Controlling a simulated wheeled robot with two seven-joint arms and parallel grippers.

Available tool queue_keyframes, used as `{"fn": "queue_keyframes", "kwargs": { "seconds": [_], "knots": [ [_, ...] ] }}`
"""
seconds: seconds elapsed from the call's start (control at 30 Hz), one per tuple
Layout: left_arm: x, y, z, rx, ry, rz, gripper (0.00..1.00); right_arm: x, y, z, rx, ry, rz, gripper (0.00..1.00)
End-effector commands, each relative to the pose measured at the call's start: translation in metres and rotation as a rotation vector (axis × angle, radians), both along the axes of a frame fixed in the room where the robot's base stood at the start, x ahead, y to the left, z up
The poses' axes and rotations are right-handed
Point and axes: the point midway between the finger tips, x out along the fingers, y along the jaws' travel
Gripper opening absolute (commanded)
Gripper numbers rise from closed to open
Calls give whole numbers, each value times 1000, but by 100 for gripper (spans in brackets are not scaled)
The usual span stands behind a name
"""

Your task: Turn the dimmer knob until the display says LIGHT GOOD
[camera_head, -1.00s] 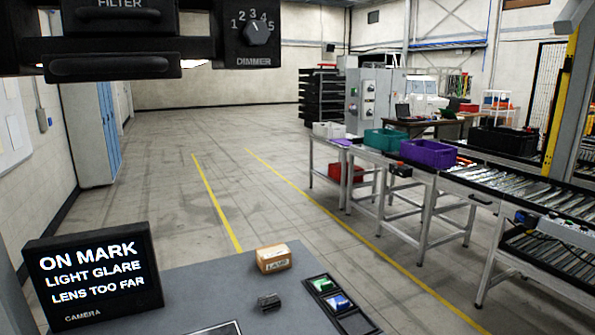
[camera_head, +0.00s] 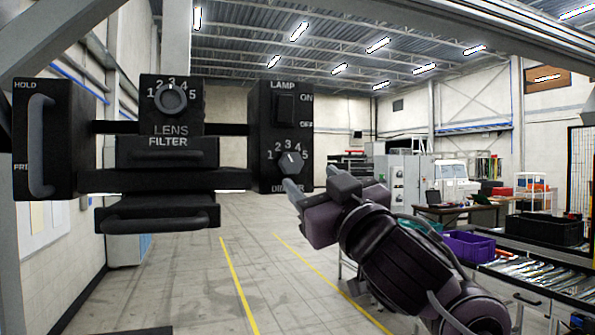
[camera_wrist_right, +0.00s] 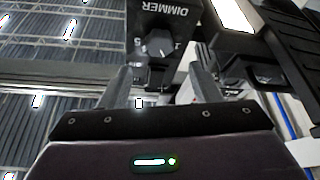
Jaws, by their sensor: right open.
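The dimmer knob (camera_head: 291,162) is a dark knob with a pale pointer on the black lamp panel, under an arc of numbers 1 to 5. The pointer is roughly upward; its exact number is hard to tell. It also shows in the right wrist view (camera_wrist_right: 160,43), ahead of and between my fingers. My right gripper (camera_head: 308,183) is open and empty, just below and right of the knob, apart from it; its two fingers show in the wrist view (camera_wrist_right: 160,86). The display's text is out of view now. My left gripper is not in view.
Above the dimmer is a lamp ON/OFF switch (camera_head: 286,108). To the left are a lens knob (camera_head: 171,98), a filter drawer handle (camera_head: 168,158) and a hold/free handle (camera_head: 41,146). A purple crate (camera_head: 468,244) stands on the conveyor at right.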

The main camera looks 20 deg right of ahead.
Motion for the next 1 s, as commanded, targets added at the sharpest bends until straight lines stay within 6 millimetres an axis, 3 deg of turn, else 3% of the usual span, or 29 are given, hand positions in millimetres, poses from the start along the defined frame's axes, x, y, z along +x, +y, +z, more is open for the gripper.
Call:
{"fn": "queue_keyframes", "kwargs": {
  "seconds": [0.4, 0.8, 1.0],
  "knots": [
    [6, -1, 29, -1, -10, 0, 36, 57, 7, 25, -1, 4, -3, 57],
    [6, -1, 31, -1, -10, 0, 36, 68, 9, 26, 1, 2, -3, 57],
    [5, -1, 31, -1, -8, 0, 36, 68, 9, 26, 1, 2, -3, 33]
  ]
}}
